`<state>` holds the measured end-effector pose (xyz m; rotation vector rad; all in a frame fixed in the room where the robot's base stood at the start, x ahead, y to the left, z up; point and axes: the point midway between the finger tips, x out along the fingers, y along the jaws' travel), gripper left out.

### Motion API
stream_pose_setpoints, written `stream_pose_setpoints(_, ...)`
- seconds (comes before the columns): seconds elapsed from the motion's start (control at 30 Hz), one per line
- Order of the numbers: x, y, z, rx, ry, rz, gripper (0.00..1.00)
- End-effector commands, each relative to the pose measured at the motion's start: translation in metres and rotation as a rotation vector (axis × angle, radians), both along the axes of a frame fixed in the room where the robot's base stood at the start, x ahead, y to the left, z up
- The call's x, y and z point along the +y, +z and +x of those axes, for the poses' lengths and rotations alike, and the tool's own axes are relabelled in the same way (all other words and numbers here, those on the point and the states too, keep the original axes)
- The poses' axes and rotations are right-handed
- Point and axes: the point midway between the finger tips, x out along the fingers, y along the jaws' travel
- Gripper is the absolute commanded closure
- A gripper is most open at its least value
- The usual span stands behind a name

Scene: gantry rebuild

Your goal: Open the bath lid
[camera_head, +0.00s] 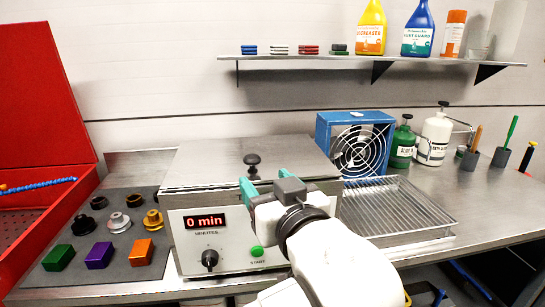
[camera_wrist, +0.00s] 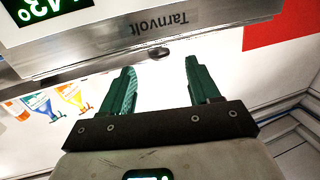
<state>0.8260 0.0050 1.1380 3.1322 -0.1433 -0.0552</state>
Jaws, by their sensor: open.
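The bath is a metal box with a flat metal lid (camera_head: 205,168), which lies shut on top. A black knob (camera_head: 252,160) stands on the lid. My gripper (camera_head: 289,166) is open, with teal fingers, in front of and to the right of the knob; my arm covers the right part of the bath's front. In the upside-down wrist view my gripper (camera_wrist: 160,72) is open and empty, and a dark knob (camera_wrist: 158,54) appears between and beyond the fingertips, apart from them. The front panel marked Tarnvolt (camera_wrist: 165,33) shows at the top of that view.
Left of the bath, a dark mat (camera_head: 122,247) holds colored blocks and round metal parts beside an open red case (camera_head: 40,110). A wire-grid tray (camera_head: 395,210) and blue fan (camera_head: 356,145) stand right. A shelf (camera_head: 350,60) with bottles hangs behind. The air above the lid is clear.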

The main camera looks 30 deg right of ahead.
Motion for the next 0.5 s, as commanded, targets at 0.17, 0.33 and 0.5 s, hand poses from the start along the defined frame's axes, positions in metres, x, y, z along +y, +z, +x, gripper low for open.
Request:
stream_pose_setpoints(0.17, 0.003, 0.014, 0.004, -0.040, 0.001, 0.003, 0.39)
stream_pose_setpoints(0.33, 0.000, 0.014, 0.026, -0.038, 0.000, 0.004, 0.39)
stream_pose_setpoints(0.5, -0.003, 0.013, 0.057, -0.037, 0.000, 0.005, 0.39)
